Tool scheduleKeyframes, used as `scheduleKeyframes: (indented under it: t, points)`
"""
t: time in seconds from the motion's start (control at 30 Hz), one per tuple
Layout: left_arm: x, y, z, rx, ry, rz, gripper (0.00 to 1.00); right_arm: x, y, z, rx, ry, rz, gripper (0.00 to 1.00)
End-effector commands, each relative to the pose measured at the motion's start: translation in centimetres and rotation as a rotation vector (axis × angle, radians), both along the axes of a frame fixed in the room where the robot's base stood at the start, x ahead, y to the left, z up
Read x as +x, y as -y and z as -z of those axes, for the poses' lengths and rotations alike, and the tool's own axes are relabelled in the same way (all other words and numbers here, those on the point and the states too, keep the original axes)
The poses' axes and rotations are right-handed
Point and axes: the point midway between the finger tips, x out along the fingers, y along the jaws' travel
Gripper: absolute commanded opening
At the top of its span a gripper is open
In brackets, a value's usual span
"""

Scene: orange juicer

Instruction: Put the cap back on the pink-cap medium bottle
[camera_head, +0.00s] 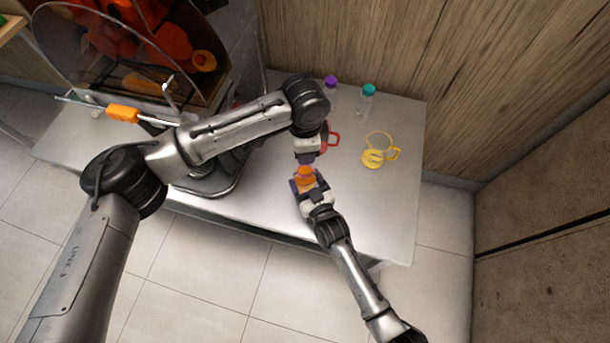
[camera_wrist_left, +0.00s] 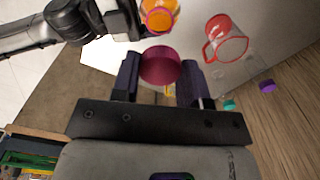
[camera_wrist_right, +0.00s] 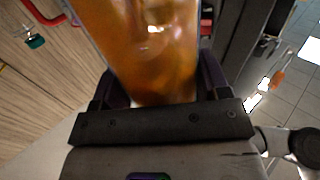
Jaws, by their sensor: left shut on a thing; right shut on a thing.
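The pink cap (camera_wrist_left: 160,66) is between the fingers of my left gripper (camera_wrist_left: 160,82), which is shut on it. The medium bottle (camera_wrist_right: 150,50) is see-through with orange juice inside, and my right gripper (camera_wrist_right: 152,88) is shut on it. In the head view the bottle (camera_head: 305,175) stands roughly upright in my right gripper (camera_head: 306,184), with my left gripper (camera_head: 308,153) just behind it; the cap is hidden there. In the left wrist view the open bottle mouth (camera_wrist_left: 160,18) lies beyond the cap, apart from it.
A red-handled jug (camera_head: 333,138) stands close behind my left gripper. A yellow jug (camera_head: 373,157) is to the right. Bottles with purple (camera_head: 330,80) and teal (camera_head: 368,88) caps stand at the back by the wooden wall. The juicer (camera_head: 150,60) fills the left. The table's (camera_head: 395,210) right front is clear.

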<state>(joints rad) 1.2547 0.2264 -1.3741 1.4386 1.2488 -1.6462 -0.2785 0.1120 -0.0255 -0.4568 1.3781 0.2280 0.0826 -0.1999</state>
Motion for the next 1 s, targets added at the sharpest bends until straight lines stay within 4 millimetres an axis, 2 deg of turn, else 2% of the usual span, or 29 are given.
scheduleKeyframes:
  t: [0.3,0.4,1.0]
  points:
    - [-0.1,0.0,3.9,0.001,-0.003,-0.001,0.19,0.0,0.0,0.0,0.000,0.000,0.000,0.26]
    - [0.0,0.0,4.7,0.000,-0.001,0.000,0.19,0.0,0.0,0.0,0.000,0.000,0.000,0.26]
    - [0.0,0.0,4.9,0.000,0.000,0.000,0.19,0.0,0.0,0.0,0.000,0.000,0.000,0.26]
